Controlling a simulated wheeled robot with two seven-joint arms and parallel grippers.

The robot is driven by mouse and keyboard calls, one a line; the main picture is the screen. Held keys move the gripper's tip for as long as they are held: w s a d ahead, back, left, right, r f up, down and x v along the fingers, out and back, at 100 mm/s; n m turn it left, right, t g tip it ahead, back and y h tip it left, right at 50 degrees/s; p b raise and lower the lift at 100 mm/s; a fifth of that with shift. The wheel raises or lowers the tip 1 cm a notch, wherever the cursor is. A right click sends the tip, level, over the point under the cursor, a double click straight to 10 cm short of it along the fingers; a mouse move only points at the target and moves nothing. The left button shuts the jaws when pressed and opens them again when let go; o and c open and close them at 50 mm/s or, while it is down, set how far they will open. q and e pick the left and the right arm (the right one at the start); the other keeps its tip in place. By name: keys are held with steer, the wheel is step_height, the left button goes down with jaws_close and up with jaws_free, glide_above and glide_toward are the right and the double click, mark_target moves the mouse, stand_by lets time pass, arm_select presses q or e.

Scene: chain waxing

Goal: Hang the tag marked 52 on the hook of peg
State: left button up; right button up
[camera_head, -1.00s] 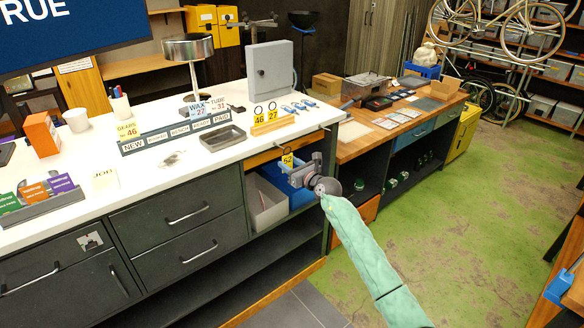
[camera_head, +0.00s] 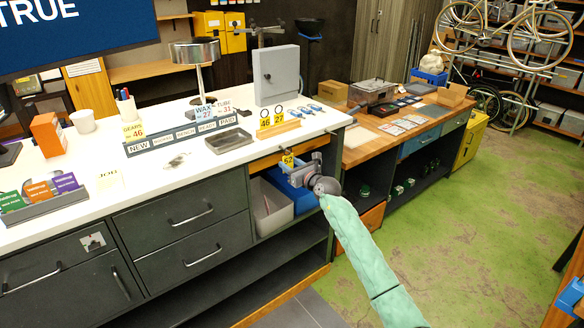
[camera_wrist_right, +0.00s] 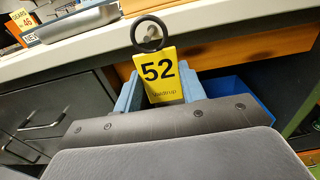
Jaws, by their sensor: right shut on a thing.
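The yellow tag marked 52 (camera_head: 288,160) is upright in my right gripper (camera_head: 300,172), just in front of the white counter's front edge. In the right wrist view the tag (camera_wrist_right: 163,82) stands between the blue fingertips (camera_wrist_right: 160,92), with its black ring (camera_wrist_right: 149,34) above it. A small pale knob shows through the ring; I cannot tell whether it is the peg's hook or whether the ring touches it. Yellow tags 46 (camera_head: 265,122) and 27 (camera_head: 279,118) stand at a wooden holder (camera_head: 278,129) on the counter. My left gripper is not in view.
The white counter (camera_head: 225,155) has a metal tray (camera_head: 220,141), a sign row and a grey box (camera_head: 276,75). Below its edge are a wooden strip (camera_head: 268,161) and a blue bin (camera_head: 292,192). A wooden bench (camera_head: 362,150) adjoins on the right.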

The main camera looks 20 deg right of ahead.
steer(key=shift+w, duration=0.25)
steer(key=shift+w+a+f, duration=0.25)
steer(key=shift+w+f, duration=0.15)
steer(key=shift+w, duration=0.15)
steer(key=shift+f, duration=0.1)
steer(key=o, duration=1.1)
steer(key=shift+s+d, duration=0.1)
steer(key=shift+s, duration=0.35)
arm_select(q)
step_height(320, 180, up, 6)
steer(key=p, duration=0.4)
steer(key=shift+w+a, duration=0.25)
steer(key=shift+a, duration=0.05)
arm_select(e)
steer(key=v, duration=1)
stand_by(1.8)
